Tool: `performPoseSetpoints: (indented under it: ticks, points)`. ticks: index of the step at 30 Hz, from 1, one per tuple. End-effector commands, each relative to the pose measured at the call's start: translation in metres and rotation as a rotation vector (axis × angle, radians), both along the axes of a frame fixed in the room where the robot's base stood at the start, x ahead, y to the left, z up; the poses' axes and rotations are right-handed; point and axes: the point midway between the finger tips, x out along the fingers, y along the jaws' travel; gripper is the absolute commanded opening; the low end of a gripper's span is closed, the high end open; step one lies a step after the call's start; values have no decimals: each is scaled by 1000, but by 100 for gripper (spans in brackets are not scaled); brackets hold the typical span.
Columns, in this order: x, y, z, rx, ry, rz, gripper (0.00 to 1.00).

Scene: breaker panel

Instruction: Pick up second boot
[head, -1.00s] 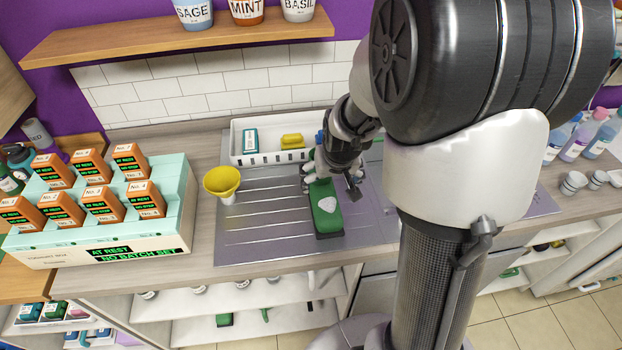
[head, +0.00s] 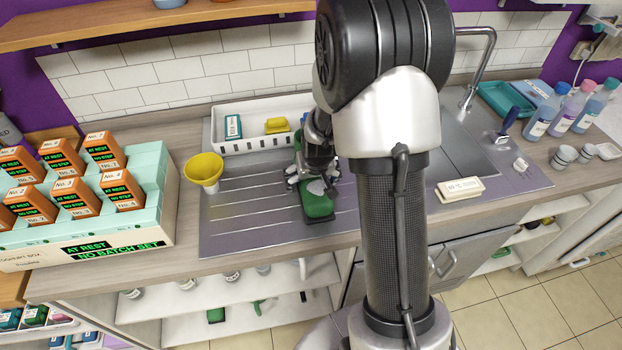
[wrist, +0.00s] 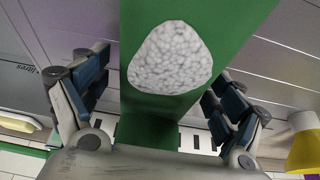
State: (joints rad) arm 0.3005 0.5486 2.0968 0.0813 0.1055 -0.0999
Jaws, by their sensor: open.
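A long green object (head: 316,205) with a dark base and a white speckled patch lies on the metal drainboard; I cannot tell for sure that it is the boot. My gripper (head: 315,182) is over its middle, pointing down. In the wrist view the green object (wrist: 150,125) passes between the two blue-padded fingers of my gripper (wrist: 160,95), one on each side. The fingers are open, with visible gaps to the green sides. My arm and gripper hide its far part in the head view.
A white basket (head: 262,143) with a yellow sponge stands behind. A yellow funnel (head: 204,170) is to the left, beside the mint box (head: 150,215) of orange blocks. A pale bar (head: 460,189) lies to the right. The drainboard's (head: 250,225) front left is clear.

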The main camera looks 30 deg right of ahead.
Motion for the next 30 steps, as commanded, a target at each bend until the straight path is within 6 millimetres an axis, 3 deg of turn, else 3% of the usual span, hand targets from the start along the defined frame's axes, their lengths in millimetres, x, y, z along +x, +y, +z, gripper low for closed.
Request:
performPoseSetpoints:
  ticks: [6,30]
  points:
    - [1,0,1,-1,-2,0,87]
    - [1,0,1,-1,-2,0,34]
